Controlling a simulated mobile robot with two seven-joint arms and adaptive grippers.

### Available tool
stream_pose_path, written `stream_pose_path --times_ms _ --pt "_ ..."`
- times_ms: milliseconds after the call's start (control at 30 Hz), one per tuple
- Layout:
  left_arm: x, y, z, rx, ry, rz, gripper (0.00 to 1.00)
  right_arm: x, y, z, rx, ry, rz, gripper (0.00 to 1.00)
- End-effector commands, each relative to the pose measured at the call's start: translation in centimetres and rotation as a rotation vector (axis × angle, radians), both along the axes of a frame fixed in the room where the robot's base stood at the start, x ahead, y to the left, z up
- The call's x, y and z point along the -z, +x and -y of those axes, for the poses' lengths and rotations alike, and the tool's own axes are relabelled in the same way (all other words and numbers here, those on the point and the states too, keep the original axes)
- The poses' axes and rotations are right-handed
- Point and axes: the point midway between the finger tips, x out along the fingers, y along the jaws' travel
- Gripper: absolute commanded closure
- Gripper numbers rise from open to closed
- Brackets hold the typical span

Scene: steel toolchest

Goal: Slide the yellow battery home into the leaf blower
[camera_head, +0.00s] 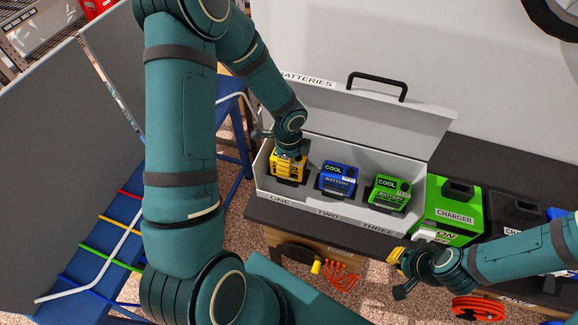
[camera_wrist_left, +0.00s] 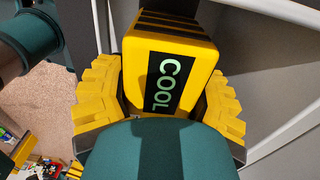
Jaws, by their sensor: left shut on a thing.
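The yellow battery (camera_head: 287,167) is in slot ONE at the left end of the open white batteries box (camera_head: 325,214). In the left wrist view the battery (camera_wrist_left: 188,52) shows its dark COOL label. My left gripper (camera_wrist_left: 163,100) has its yellow ribbed fingers on both sides of the battery, shut on it. In the head view my left wrist hides the battery's top. My right gripper (camera_head: 401,262) is at the lower right, in front of the green charger; its fingers are partly hidden, so its opening is unclear. I cannot make out a leaf blower.
A blue battery (camera_head: 338,178) stands in slot TWO and a green battery (camera_head: 388,192) in slot THREE. A green charger (camera_head: 452,212) and a black charger (camera_head: 508,212) stand right of the box. The raised lid (camera_head: 420,118) is behind the batteries. An orange coil (camera_head: 478,308) lies low right.

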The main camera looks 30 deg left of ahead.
Motion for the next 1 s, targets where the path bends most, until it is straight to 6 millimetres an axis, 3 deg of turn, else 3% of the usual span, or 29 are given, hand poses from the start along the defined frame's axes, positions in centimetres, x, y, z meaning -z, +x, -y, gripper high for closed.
stream_pose_path --times_ms 1000 --pt "-1.8 0.0 0.0 0.000 0.000 0.001 0.85 -1.4 0.0 0.0 0.000 0.000 0.000 1.00"
